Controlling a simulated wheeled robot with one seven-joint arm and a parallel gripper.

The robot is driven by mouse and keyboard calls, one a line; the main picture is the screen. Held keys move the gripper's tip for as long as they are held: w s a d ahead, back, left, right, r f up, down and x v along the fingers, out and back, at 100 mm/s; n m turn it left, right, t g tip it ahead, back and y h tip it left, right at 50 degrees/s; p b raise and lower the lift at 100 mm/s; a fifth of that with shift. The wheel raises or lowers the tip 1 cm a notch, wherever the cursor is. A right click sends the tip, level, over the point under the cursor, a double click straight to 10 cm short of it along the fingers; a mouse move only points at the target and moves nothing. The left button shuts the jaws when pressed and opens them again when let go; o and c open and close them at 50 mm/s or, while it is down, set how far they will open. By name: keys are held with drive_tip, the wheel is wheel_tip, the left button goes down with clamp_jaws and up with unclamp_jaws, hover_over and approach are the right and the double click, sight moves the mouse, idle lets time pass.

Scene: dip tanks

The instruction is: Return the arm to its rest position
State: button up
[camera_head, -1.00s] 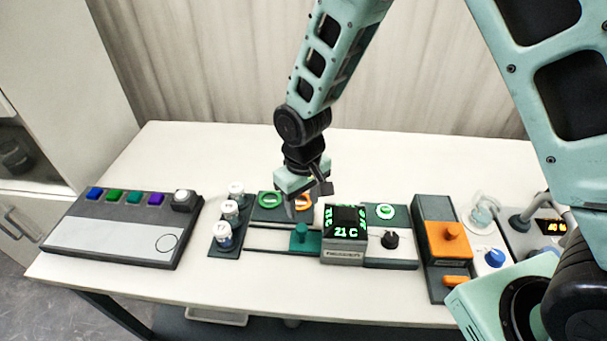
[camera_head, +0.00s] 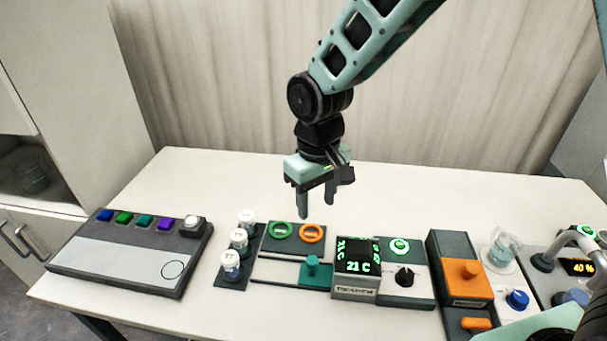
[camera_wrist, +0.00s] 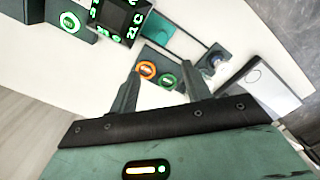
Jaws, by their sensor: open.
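My gripper (camera_head: 317,203) is open and empty. In the head view it hangs fingers-down above the table, in front of the back curtain and above the station with a green ring (camera_head: 281,229) and an orange ring (camera_head: 312,233). It touches nothing that I can see. In the wrist view my gripper's two fingers (camera_wrist: 160,88) stand apart, with the orange ring (camera_wrist: 147,70) and the green ring (camera_wrist: 168,80) showing between them and the white tabletop around.
The table (camera_head: 400,190) carries a button panel (camera_head: 120,258), several capped vials (camera_head: 239,238), a 21 C display block (camera_head: 357,267), a black knob (camera_head: 404,277), an orange-topped unit (camera_head: 465,270) and a glass vessel (camera_head: 503,250). The back strip of the table is clear.

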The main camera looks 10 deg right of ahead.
drive_tip(key=s+d+r+n+b, duration=0.2)
drive_tip(key=s+b, duration=0.1)
drive_tip(key=s, duration=1.8)
drive_tip(key=shift+r+n+y, duration=0.2)
drive_tip(key=shift+n+y, duration=0.1)
drive_tip(key=shift+n, duration=0.1)
